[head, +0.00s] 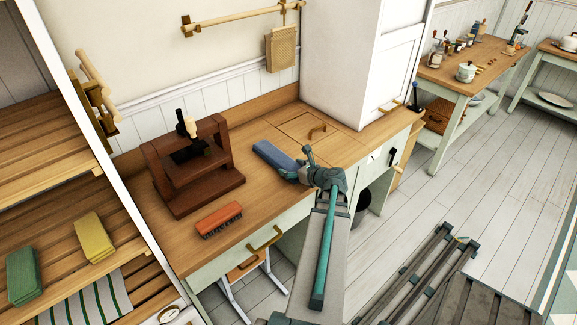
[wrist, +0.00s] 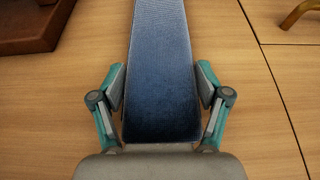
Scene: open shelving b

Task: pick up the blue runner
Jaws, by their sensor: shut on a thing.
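The blue runner (head: 272,155) is a folded or rolled strip of blue cloth on the wooden counter, right of the dark brown press. In the wrist view the runner (wrist: 160,70) runs from the top edge down between the two fingers. My gripper (wrist: 161,100) is shut on its near end, with one teal-and-grey finger against each side. In the head view my gripper (head: 297,172) reaches the runner from the right, and its fingers partly hide that end. I cannot tell whether the runner is clear of the counter.
A dark brown wooden press (head: 193,165) and an orange brush (head: 219,220) stand on the counter (head: 150,205). A white cabinet (head: 345,60) rises at the back. Shelves at left hold a green cloth (head: 23,277) and a yellow cloth (head: 94,237).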

